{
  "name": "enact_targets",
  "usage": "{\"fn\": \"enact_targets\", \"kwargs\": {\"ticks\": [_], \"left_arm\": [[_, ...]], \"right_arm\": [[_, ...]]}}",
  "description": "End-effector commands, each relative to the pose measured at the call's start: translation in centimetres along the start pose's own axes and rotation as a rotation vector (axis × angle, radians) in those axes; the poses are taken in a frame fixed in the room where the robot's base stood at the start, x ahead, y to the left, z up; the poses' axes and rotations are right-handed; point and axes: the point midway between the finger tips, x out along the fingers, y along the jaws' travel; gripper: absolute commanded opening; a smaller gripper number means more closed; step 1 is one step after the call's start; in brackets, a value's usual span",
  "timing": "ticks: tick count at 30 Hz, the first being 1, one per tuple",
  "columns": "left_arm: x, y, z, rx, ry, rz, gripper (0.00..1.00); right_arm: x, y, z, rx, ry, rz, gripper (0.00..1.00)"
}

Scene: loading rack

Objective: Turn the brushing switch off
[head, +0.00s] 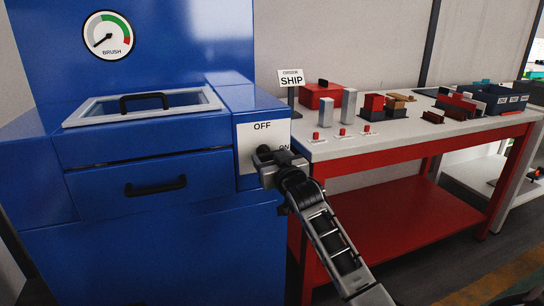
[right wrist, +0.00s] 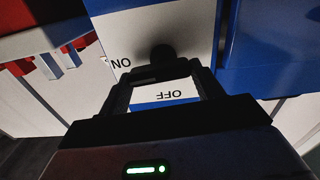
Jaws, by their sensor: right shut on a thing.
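The brushing switch sits on a white plate (head: 247,140) on the front right of the blue machine. The plate reads OFF at the top and ON at the right. The dark switch knob (right wrist: 162,54) shows partly in the right wrist view, where the plate (right wrist: 140,28) appears upside down. My right gripper (head: 266,160) is at the plate, shut on the knob, and it also shows in the right wrist view (right wrist: 158,78). The gripper hides most of the knob, so its exact pointing is unclear. My left gripper is out of view.
The blue machine (head: 150,230) carries a BRUSH gauge (head: 108,36), its needle at lower left, and a drawer with a black handle (head: 156,186). A red-framed table (head: 400,147) with blocks and a SHIP sign (head: 291,79) stands close on the right.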

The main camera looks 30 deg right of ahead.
Motion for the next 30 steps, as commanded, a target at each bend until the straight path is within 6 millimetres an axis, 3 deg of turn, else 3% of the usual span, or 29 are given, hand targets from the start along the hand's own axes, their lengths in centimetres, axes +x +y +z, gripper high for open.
{"fn": "enact_targets", "kwargs": {"ticks": [30], "left_arm": [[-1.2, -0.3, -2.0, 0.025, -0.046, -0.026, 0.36]], "right_arm": [[0.0, -0.6, -0.4, -0.918, 0.0, -0.002, 0.43]]}}
